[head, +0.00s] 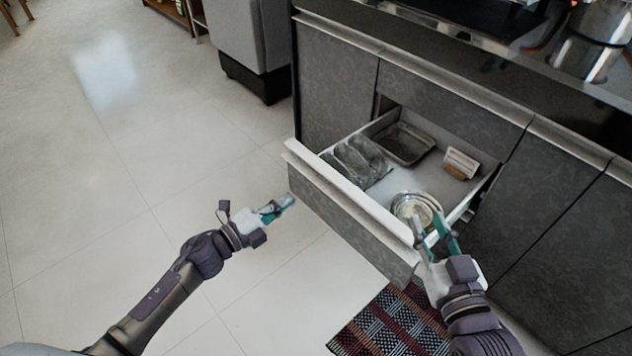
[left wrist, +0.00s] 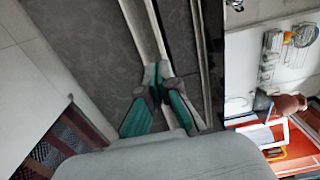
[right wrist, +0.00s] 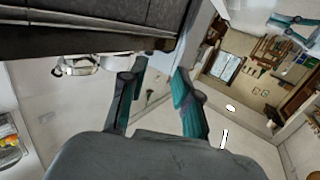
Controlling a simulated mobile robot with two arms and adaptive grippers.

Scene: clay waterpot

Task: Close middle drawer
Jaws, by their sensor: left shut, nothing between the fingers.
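The open drawer (head: 352,191) sticks out from the dark grey patterned cabinet, with a light lip along its front's top edge. My right gripper (head: 434,228) is over the drawer's right front corner in the head view, its fingers apart. The right wrist view also shows this gripper (right wrist: 157,75) open with empty space between the fingers; I cannot tell whether it touches the drawer. My left gripper (head: 285,204) is shut and empty, just left of the drawer front in the head view. Its closed fingertips also show in the left wrist view (left wrist: 158,75).
The drawer holds a glass bowl (head: 415,206), a dark tray (head: 403,144), a small box (head: 460,163) and dark glassy items (head: 358,160). A patterned rug (head: 392,325) lies below. A grey bin (head: 249,45) stands behind left. Floor at left is clear.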

